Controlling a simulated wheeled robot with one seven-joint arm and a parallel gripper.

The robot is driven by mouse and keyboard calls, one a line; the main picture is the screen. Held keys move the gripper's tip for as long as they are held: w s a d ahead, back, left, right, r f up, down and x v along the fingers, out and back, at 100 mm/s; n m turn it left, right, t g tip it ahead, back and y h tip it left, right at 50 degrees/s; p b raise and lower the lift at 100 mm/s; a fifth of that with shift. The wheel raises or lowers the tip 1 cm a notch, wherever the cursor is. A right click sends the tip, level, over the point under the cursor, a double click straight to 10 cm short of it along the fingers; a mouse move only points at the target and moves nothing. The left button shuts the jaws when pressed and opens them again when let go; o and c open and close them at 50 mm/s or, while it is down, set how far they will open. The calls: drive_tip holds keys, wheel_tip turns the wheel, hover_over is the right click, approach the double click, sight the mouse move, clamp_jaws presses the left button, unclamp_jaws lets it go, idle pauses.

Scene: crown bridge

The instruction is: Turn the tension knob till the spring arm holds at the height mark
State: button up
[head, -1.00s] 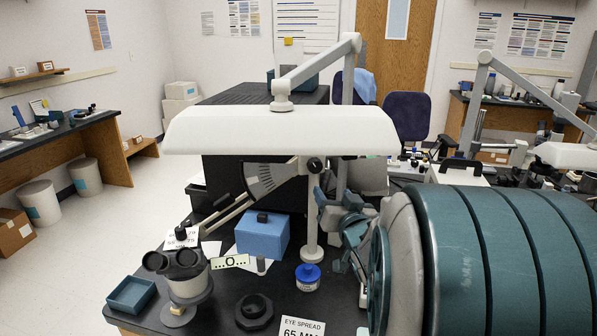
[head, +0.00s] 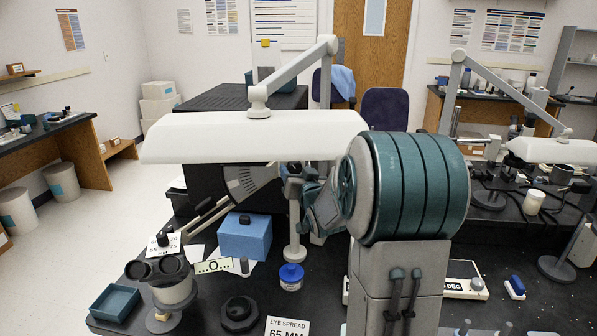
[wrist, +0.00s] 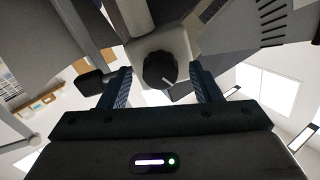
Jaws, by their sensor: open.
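The black tension knob (wrist: 159,69), with a pale pointer line, sits on a light housing in the wrist view. My gripper (wrist: 160,80) is open, its two blue-grey fingers on either side of the knob's line with gaps both sides. I cannot tell how far the knob reaches between them. In the head view my gripper (head: 297,180) is partly hidden by my arm and is beside the grey fan-shaped scale (head: 250,182). The spring arm's thin bars (head: 207,216) slope down left from the scale. The knob and the height mark cannot be made out there.
A long white lamp shade (head: 250,135) hangs just above my gripper. A white post (head: 294,230) stands below it. A blue box (head: 244,238), microscope (head: 168,285), blue-capped jar (head: 291,277) and black octagonal piece (head: 239,312) crowd the bench.

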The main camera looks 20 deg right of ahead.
drive_tip(key=shift+w, duration=0.1)
drive_tip(key=c, duration=1)
drive_tip(key=shift+f+m+b, duration=0.15)
drive_tip(key=shift+m+b, duration=0.4)
drive_tip(key=shift+m, duration=0.05)
drive_tip(key=m+b, duration=0.1)
drive_tip(key=m, duration=0.3)
drive_tip(key=o, duration=1)
drive_tip(key=s+a+b, duration=0.1)
drive_tip(key=s+a, duration=0.1)
drive_tip(key=s, duration=1.1)
drive_tip(key=shift+s, duration=0.35)
drive_tip(key=shift+a, duration=0.15)
